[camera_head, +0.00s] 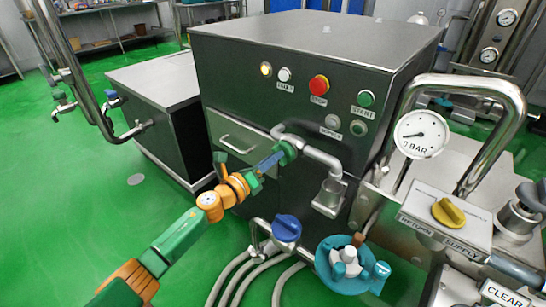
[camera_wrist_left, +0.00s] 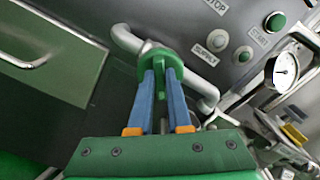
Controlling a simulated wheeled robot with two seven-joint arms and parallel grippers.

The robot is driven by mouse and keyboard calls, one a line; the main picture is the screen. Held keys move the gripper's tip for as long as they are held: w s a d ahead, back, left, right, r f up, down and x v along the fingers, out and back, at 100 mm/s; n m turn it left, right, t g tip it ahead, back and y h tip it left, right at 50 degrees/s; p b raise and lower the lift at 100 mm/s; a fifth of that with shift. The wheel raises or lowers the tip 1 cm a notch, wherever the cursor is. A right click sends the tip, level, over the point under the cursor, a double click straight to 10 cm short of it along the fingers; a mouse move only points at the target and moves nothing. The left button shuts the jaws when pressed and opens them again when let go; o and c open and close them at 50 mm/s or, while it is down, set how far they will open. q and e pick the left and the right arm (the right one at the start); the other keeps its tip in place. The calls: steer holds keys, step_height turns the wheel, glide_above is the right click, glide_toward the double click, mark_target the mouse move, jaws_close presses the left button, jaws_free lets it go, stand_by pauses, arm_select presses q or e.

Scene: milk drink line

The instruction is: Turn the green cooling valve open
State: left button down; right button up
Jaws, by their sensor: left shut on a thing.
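The green cooling valve (camera_head: 288,152) sits on a grey pipe at the front of the dark machine cabinet. In the left wrist view the green valve (camera_wrist_left: 160,58) shows as a round body with a green handle reaching down between the blue fingers. My left gripper (camera_head: 276,160) comes in from the left and is shut on the valve's handle. The fingertips (camera_wrist_left: 161,76) lie on both sides of the handle, and part of it is hidden behind them. My right gripper is not in view.
The cabinet (camera_head: 300,60) carries a red stop button (camera_head: 319,84) and a green start button (camera_head: 366,98). A blue-handled valve (camera_head: 286,228) stands below with hoses. The gauge (camera_head: 421,134) and yellow knob (camera_head: 448,212) are at right. Green floor is free at left.

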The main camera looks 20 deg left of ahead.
arm_select(q)
steer(key=n, duration=0.3)
steer(key=n+p, duration=0.1)
steer(key=n, duration=0.3)
steer(key=n+p, duration=0.1)
steer(key=n, duration=0.2)
steer(key=shift+a+f, duration=0.1)
steer(key=shift+f, duration=0.15)
steer(key=shift+n, duration=0.4)
steer(key=c, duration=0.9)
jaws_free()
steer(key=shift+o, duration=0.2)
steer(key=p+v, duration=0.1)
steer(key=v, duration=0.6)
